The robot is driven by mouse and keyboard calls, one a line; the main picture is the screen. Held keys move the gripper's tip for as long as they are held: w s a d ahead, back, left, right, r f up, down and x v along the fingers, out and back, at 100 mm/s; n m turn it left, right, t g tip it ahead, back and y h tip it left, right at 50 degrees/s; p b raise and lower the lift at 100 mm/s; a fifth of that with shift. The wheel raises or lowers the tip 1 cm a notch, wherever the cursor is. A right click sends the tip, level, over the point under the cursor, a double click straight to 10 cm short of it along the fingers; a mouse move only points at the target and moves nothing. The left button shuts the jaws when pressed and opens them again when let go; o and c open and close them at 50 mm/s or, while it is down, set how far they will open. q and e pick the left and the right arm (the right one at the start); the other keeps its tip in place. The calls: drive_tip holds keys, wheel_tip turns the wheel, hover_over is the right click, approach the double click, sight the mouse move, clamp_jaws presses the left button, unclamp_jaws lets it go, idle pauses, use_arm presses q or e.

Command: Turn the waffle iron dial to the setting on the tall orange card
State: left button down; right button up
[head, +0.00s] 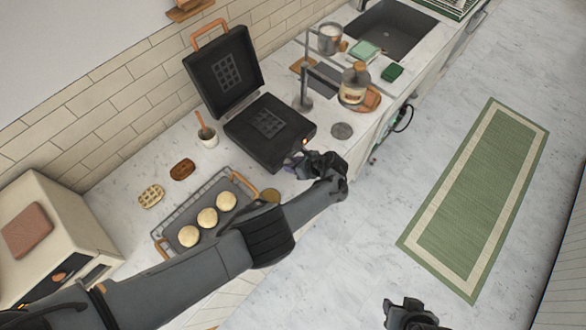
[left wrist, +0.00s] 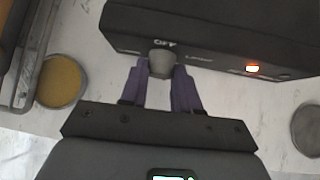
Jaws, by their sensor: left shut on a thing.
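The black waffle iron (head: 255,135) stands on the counter with its lid raised. Its grey dial (left wrist: 161,63) is on the front face in the left wrist view, just below printed "OFF" lettering. My left gripper (head: 292,163) is at the front of the iron. In the left wrist view its purple fingers (left wrist: 160,82) are closed on the dial from both sides. An orange light (left wrist: 252,68) glows to the right on the same face. The dial's pointer is too unclear to read. I cannot make out a tall orange card. My right gripper (head: 410,316) is low in the head view, over the floor.
A wire rack (head: 163,245) with round pale pieces is left of the iron, partly behind my left arm. A jar (head: 353,85), a grey disc (head: 342,130) and a sink (head: 392,32) lie to the right.

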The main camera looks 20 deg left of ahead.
use_arm(q)
drive_tip(key=c, duration=1.9)
unclamp_jaws()
drive_tip(key=shift+f+m+g+y+b, duration=0.15)
drive_tip(key=shift+m+g+y+b, duration=0.15)
drive_tip(key=shift+g+b, duration=0.45)
drive_tip(key=shift+o, duration=0.2)
drive_tip(key=o, duration=0.8)
drive_tip(key=shift+c, duration=0.2)
drive_tip(key=p+v, duration=0.5)
drive_tip(key=v, duration=0.5)
drive_tip(key=shift+d+r, duration=0.25)
drive_tip(key=shift+r, duration=0.1)
